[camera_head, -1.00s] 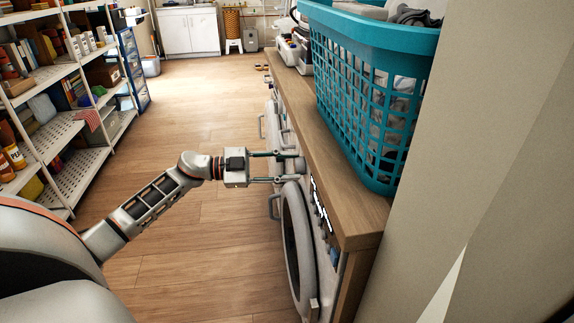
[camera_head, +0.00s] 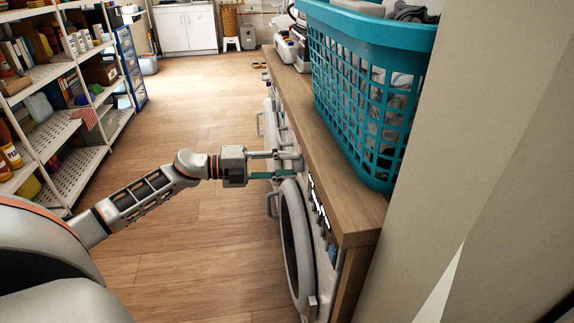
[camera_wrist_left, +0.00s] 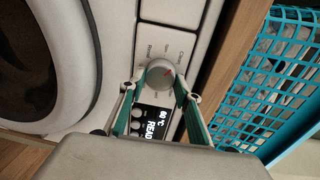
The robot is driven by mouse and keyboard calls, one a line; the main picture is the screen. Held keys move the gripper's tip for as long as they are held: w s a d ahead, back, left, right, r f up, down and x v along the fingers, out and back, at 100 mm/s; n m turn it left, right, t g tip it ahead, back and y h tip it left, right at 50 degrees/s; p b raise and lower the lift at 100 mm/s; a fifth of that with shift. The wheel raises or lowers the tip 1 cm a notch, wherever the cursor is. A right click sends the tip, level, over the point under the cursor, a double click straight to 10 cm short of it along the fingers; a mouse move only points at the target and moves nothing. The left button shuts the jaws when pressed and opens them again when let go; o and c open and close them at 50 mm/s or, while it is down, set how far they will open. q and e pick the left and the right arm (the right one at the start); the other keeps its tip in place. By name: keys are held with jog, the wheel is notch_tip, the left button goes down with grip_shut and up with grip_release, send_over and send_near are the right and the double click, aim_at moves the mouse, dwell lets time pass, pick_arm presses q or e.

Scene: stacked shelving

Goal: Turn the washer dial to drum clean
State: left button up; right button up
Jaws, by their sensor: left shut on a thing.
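The washer (camera_head: 301,235) is a white front loader under the wooden counter, with a round door. My left gripper (camera_head: 293,164) reaches from the left to the panel. In the left wrist view, its teal-lined fingers (camera_wrist_left: 160,80) are shut on the dial, one on each side. Print around the dial is too small to read fully. A lit display (camera_wrist_left: 151,122) beside the dial shows partly hidden text. My right gripper is not in view.
A wooden counter (camera_head: 325,165) runs over the washer and carries a teal laundry basket (camera_head: 372,105). A wall (camera_head: 480,150) stands close on the right. Shelving (camera_head: 75,165) lines the left side. The wooden floor (camera_head: 200,110) between is clear.

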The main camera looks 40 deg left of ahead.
pick_arm(q)
jog(key=shift+m, duration=1)
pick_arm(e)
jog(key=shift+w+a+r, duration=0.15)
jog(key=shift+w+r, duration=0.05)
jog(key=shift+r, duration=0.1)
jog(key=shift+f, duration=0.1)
pick_arm(q)
jog(key=o, duration=1.1)
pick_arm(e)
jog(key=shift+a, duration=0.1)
pick_arm(q)
jog(key=shift+s, duration=0.15)
jog(key=f+v, duration=0.1)
jog(key=v, duration=1)
jog(key=shift+s+a+r, duration=0.3)
jog(key=shift+r, duration=0.2)
